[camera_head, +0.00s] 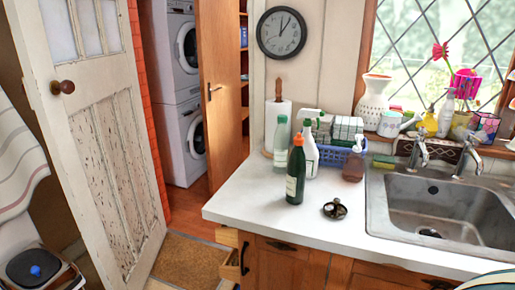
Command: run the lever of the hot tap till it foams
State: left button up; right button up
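Two chrome taps stand at the back rim of the steel sink (385,222), at the right of the head view. The left tap (420,149) and the right tap (470,156) each have a lever on top. No hot or cold marking can be made out, so I cannot tell which is the hot tap. No running water or foam shows in the basin. A dark drain (430,233) shows at its bottom. Neither of my grippers can be made out in this view.
A dark green bottle with an orange cap (296,172), a white spray bottle (310,155), a brown soap dispenser (355,160) and a small dark metal item (335,209) stand left of the sink. The front left worktop (250,205) is clear. An open door (100,140) stands left.

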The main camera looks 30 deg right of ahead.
aim_at(422, 130)
jog(key=z, duration=2)
jog(key=i+u, duration=0.5)
jog(key=u, duration=0.15)
